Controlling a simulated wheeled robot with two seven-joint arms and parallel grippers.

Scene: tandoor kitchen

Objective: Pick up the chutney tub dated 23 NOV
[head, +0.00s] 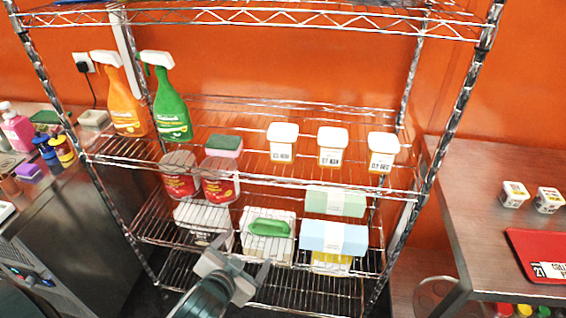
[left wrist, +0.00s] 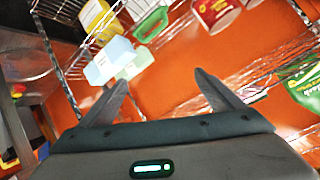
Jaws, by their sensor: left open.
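Three white-lidded tubs with date labels stand in a row on the wire rack's middle shelf in the head view: a left tub (head: 282,143), a middle tub (head: 332,147) and a right tub (head: 383,153). The right label seems to read a DEC date; the other two are too small to read surely. My left gripper (head: 242,254) is open and empty, in front of the lower shelves, below and left of the tubs. Its spread fingers also show in the left wrist view (left wrist: 161,80), where I cannot make out the tubs. My right gripper is not in view.
On the rack are an orange spray bottle (head: 125,100), a green spray bottle (head: 170,100), red-labelled containers (head: 220,180), a sponge (head: 224,146) and boxes (head: 333,237). Shelf wires and posts (head: 435,140) border the space. Two small tubs (head: 515,194) (head: 549,200) and a red board (head: 540,250) lie on the right table.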

